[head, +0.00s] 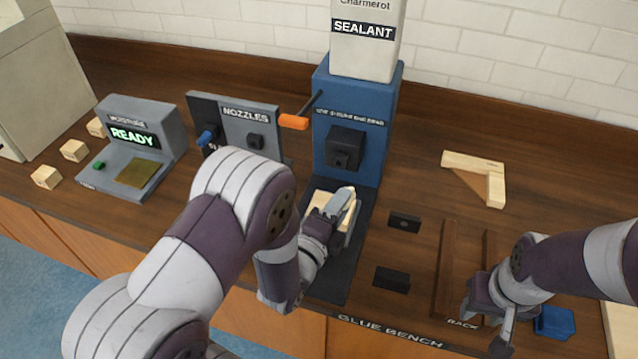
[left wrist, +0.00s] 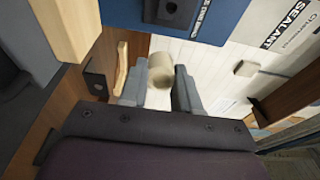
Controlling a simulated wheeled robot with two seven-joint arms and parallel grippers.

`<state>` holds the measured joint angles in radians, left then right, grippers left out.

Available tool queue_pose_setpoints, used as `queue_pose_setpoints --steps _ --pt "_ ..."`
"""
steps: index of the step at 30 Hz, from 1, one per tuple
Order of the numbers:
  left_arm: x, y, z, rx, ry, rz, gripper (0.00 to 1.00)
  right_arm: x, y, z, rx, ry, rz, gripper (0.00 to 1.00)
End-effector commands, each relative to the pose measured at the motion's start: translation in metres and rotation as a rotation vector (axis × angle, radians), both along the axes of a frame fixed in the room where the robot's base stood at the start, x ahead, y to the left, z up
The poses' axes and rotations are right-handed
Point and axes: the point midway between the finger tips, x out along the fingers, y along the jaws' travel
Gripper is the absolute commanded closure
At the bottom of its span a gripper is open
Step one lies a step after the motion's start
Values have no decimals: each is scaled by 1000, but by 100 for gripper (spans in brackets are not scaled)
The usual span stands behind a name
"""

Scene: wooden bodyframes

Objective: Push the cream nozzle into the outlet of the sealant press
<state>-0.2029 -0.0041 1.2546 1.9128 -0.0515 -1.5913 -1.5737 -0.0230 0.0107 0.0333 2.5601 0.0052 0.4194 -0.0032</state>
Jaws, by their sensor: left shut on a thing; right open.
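The blue sealant press (head: 385,110) stands at the back centre with a white SEALANT cartridge (head: 366,55) on top. Its black outlet block (head: 345,148) faces forward; it also shows at the top of the left wrist view (left wrist: 172,11). My left gripper (head: 343,205) is below and in front of the outlet, over the press's dark base. In the left wrist view it is shut on the cream nozzle (left wrist: 161,70), which appears apart from the outlet. In the head view the nozzle is not clearly distinguishable. My right gripper (head: 490,325) is open at the bench's front right.
A pale wood piece (head: 320,198) is beside my left gripper, at the press base. The NOZZLES board (head: 235,122) and an orange-handled lever (head: 293,122) are left of the outlet. Black blocks (head: 392,279), a rack (head: 445,270) and a wooden corner frame (head: 478,175) lie right.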

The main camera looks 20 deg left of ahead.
Motion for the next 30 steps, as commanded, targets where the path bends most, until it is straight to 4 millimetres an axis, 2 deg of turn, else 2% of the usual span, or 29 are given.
queue_pose_setpoints --steps 3,6,9,19,23,30 --pt "-10 13 0 0 0 88 100 0 0 1 0 0 0 57" --pt "-14 32 1 -1 -1 170 100 0 0 0 0 0 0 57" --pt "-15 42 4 -1 -2 214 100 0 0 0 0 0 0 57" --pt "-16 43 5 0 -1 221 100 0 0 0 0 0 0 57" --pt "-7 43 5 -2 -3 221 100 0 0 -2 0 0 0 57" --pt "22 42 4 0 -2 221 100 0 0 -8 0 0 0 57"
